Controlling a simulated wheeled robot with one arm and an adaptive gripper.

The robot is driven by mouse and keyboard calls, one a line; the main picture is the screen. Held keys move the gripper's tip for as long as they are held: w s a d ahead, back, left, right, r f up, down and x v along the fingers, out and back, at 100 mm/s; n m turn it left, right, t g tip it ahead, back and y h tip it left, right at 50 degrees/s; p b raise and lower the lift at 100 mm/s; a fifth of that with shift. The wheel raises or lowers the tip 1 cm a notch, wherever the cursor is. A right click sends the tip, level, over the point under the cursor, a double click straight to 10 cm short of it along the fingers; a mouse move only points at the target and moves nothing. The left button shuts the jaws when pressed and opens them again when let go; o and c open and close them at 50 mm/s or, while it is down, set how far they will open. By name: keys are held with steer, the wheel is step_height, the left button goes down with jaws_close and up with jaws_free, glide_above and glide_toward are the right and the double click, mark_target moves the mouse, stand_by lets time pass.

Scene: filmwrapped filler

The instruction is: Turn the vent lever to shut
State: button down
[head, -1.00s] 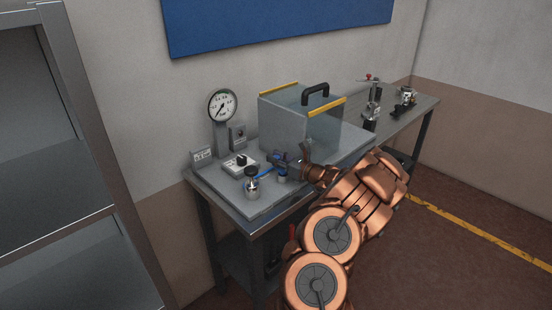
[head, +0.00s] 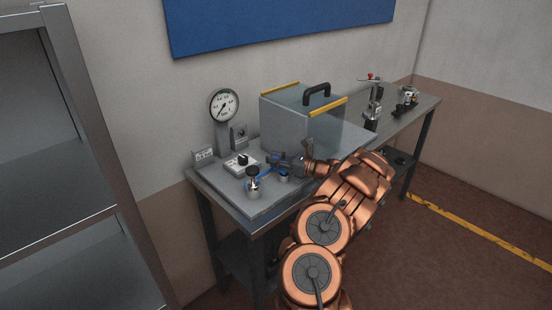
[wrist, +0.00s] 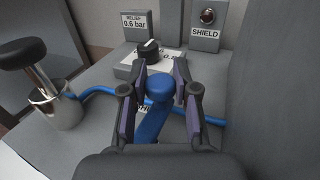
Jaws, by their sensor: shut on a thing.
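The blue vent lever (wrist: 160,86) has a rounded knob end and a flat arm that runs down toward the bottom of the wrist view. My gripper (wrist: 162,92) has its two dark fingers on either side of this knob and is shut on it. In the head view, my gripper (head: 278,161) reaches in from the right, low over the front left part of the bench. A white label under the lever is mostly hidden by the fingers. The lever's pivot is hidden by my gripper.
A black knob (wrist: 148,50) on a white box stands just beyond. A metal cup with a black-topped plunger (wrist: 44,95) is at left, with a blue hose. A clear shield box (head: 300,130) stands close on the right. A gauge (head: 223,105) rises behind.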

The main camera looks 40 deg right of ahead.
steer(key=shift+a, duration=0.1)
steer(key=c, duration=0.9)
jaws_free()
steer(key=shift+o, duration=0.2)
step_height(320, 180, up, 10)
steer(key=shift+r, duration=0.1)
stand_by(0.4)
